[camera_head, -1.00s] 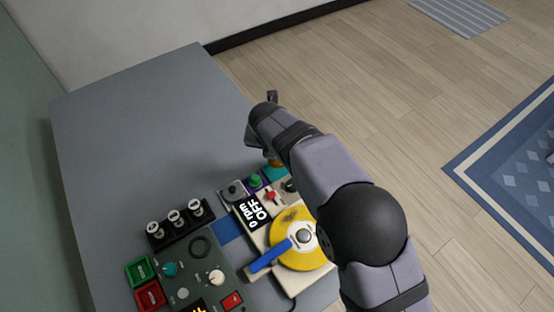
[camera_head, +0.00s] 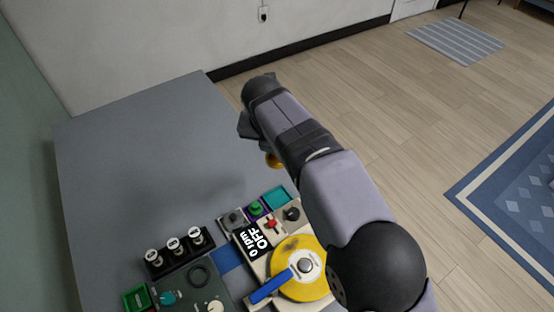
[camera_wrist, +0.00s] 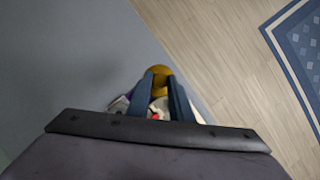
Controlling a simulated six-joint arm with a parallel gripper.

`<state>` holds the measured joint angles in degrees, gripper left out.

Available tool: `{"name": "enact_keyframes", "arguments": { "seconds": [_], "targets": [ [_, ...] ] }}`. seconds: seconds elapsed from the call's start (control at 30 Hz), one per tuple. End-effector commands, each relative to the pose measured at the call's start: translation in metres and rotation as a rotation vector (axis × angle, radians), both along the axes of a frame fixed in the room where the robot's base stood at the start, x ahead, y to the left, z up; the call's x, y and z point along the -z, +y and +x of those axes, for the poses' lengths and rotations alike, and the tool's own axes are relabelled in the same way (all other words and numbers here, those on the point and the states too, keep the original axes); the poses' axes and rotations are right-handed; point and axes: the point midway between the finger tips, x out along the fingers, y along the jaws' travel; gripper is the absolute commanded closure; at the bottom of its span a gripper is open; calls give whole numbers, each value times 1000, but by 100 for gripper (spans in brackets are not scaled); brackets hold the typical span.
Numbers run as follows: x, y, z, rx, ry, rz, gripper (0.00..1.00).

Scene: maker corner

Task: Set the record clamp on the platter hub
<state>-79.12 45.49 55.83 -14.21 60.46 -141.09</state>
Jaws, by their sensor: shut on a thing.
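The record clamp (camera_head: 272,160) is a small gold piece. My gripper (camera_head: 267,149) is shut on it and holds it in the air above the back of the turntable. In the wrist view the clamp (camera_wrist: 160,71) shows as a gold disc between the two fingertips. The yellow platter (camera_head: 285,287) lies nearer in the head view, with a grey hub (camera_head: 305,266) at its middle, bare. The hub is below and to the right of the clamp in the picture. My arm passes close by the platter's right side in the picture.
A blue arm (camera_head: 271,286) lies over the platter's left side. The display (camera_head: 253,239) reads OFF and 0 rpm. A teal pad (camera_head: 275,197) is empty. The far grey tabletop (camera_head: 150,140) is clear.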

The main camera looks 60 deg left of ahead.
Motion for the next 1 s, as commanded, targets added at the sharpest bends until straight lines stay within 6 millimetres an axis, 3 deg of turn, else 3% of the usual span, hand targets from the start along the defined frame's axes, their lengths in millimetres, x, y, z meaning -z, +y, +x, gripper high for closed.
{"name": "enact_keyframes", "arguments": {
  "seconds": [0.1, 0.2, 0.5, 0.73, 1.0],
  "targets": [
    [-28, -4, -2, -1, 0, 7, 100],
    [-41, -14, -4, -2, 0, 3, 100],
    [-55, -48, -9, -9, 0, 3, 100],
    [-51, -91, -16, -30, 0, 1, 100],
    [-23, -147, -26, -71, 1, 1, 100]
  ]
}}
